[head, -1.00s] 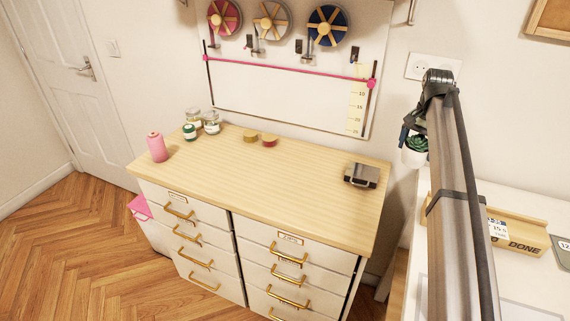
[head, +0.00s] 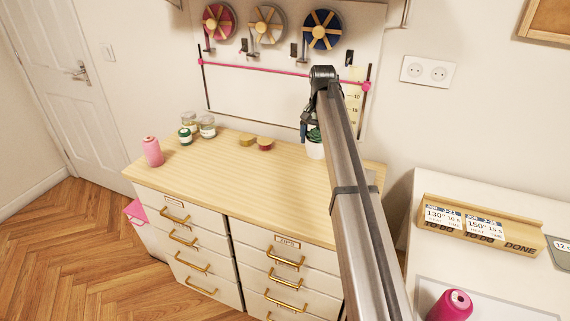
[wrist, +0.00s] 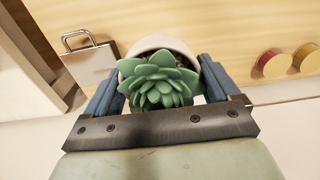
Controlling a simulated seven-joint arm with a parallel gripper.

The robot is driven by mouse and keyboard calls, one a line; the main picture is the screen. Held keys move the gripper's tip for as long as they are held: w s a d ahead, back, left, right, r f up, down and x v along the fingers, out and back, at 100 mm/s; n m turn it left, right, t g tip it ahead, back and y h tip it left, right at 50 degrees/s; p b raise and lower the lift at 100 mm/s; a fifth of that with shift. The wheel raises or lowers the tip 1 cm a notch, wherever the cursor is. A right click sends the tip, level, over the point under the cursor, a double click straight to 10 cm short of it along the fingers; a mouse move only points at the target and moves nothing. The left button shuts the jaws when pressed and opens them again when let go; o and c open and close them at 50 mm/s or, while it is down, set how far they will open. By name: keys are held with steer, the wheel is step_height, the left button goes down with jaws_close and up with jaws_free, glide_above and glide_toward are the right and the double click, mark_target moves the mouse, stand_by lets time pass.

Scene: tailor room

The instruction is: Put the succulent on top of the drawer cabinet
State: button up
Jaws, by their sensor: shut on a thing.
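The succulent (wrist: 158,84) is a green rosette in a white pot (wrist: 160,42). In the wrist view it sits between the two blue fingers of my gripper (wrist: 158,80), which is shut on the pot. In the head view the pot (head: 315,151) shows beside my arm, in front of the wall and over the back right part of the drawer cabinet (head: 240,185) in the picture. My arm partly hides the pot and gripper. I cannot tell exactly how high the pot is above the wooden top.
A pink thread spool (head: 152,152), several jars (head: 207,126) and two small round pieces (head: 265,144) stand on the cabinet's left and back. A grey metal box with a handle (wrist: 88,60) lies on its right. The middle top is clear. A white table (head: 485,210) stands at right.

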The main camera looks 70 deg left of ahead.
step_height(320, 180, down, 9)
steer(key=shift+f, duration=0.1)
stand_by(0.4)
steer(key=shift+f, duration=0.1)
steer(key=o, duration=1)
step_height(320, 180, up, 12)
steer(key=shift+r, duration=0.15)
